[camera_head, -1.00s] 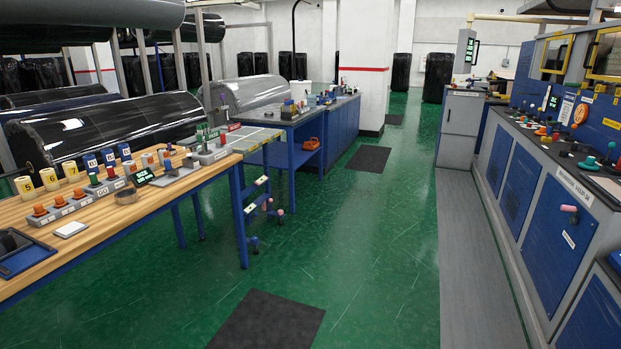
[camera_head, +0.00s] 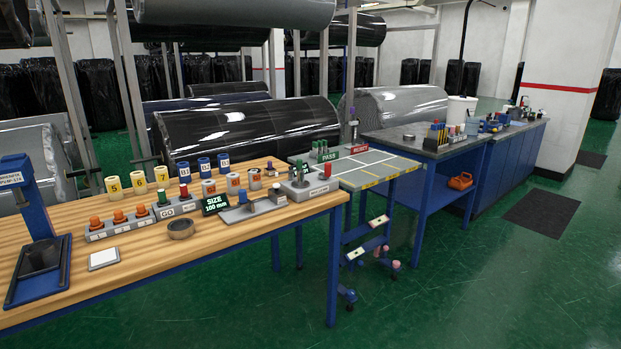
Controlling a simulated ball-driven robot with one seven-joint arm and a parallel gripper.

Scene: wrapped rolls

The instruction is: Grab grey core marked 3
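On the wooden bench (camera_head: 145,268) several short cores stand upright in a row. Three are yellow (camera_head: 138,182), with the front one reading 5 and another 7. Three are blue with white labels (camera_head: 204,167). To their right stand small cores with orange-brown bands (camera_head: 233,183) and a greyish one (camera_head: 254,178); their marks are too small to read. I cannot pick out a grey core marked 3 with certainty. A dull grey-brown ring (camera_head: 180,229) lies flat near the bench's front. My gripper is not in view.
A button strip (camera_head: 121,228), a SIZE 100 mm display (camera_head: 215,204), a white pad (camera_head: 103,258) and a blue press (camera_head: 36,258) stand on the bench. A grey-topped table (camera_head: 425,150) stands beyond. Green floor (camera_head: 450,285) is open at front right.

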